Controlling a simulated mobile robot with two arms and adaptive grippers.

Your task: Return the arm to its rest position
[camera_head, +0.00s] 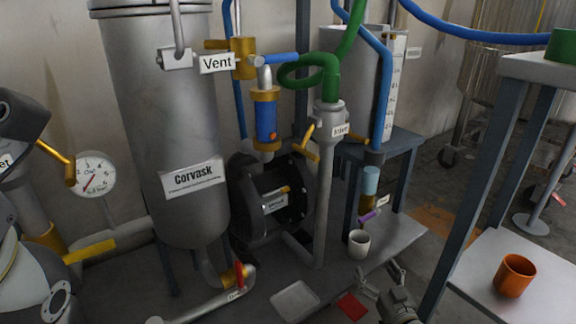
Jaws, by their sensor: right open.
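My right gripper (380,276) is at the lower middle right, its fingers spread and nothing between them. Its wrist comes in from the bottom edge. The gripper is low in the picture, just below and right of a white cup (359,244) on the grey bench top, and right of a red flat piece (352,306). It appears apart from the cup.
A grey Corvask tank (168,130), a pump (272,200) and the Inlet pipe (328,190) stand behind. A white tray (295,300) lies left of the red piece. At right, a shelf stand (484,190) holds an orange cup (514,275).

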